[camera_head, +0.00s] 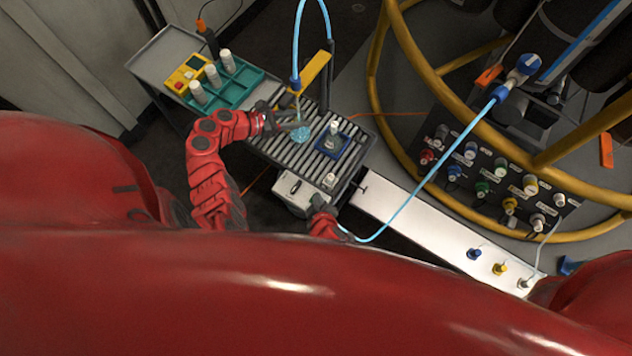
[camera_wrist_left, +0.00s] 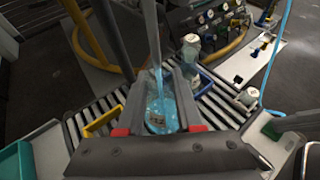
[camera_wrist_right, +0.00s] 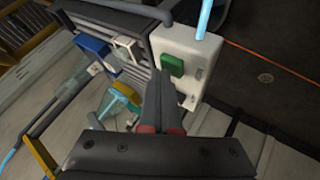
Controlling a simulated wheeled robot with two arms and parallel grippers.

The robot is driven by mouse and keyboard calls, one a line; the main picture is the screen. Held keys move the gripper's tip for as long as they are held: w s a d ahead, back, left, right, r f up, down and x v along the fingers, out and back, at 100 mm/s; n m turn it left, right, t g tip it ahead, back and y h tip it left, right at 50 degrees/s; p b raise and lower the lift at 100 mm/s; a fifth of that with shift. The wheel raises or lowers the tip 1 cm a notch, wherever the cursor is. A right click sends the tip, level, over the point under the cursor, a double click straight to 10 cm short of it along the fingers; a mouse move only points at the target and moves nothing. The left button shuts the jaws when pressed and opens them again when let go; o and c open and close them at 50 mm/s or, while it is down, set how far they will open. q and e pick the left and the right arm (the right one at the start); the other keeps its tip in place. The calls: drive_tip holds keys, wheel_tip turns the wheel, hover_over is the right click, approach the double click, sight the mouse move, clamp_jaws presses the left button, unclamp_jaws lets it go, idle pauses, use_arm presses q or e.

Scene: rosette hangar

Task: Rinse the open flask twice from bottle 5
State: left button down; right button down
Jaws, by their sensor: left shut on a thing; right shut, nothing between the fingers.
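A clear flask with blue liquid (camera_head: 301,134) is over the slatted cart top. My left gripper (camera_head: 292,124) is shut on it; in the left wrist view the flask (camera_wrist_left: 158,115) sits between the fingers. A light-blue tube or stream (camera_wrist_left: 152,45) runs down to its mouth; I cannot tell which. A bottle (camera_head: 333,128) stands in a blue tray (camera_head: 345,148) to the flask's right. Several white-topped bottles (camera_head: 227,60) stand in a teal rack (camera_head: 250,82); I cannot read their numbers. My right gripper (camera_wrist_right: 166,95) is shut and empty before a green button (camera_wrist_right: 172,65); contact is unclear.
The button is on a white box (camera_head: 292,190) at the cart's front. A yellow arm (camera_head: 316,70) carries a blue hose above the flask. A small white-topped item (camera_head: 330,180) is at the cart's front edge. A yellow tubular frame (camera_head: 430,80) stands right.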

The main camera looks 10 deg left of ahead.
drive_tip(key=shift+r, duration=0.75)
drive_tip(key=shift+r, duration=0.1)
drive_tip(key=shift+r, duration=2.45)
wheel_tip(320, 180, up, 6)
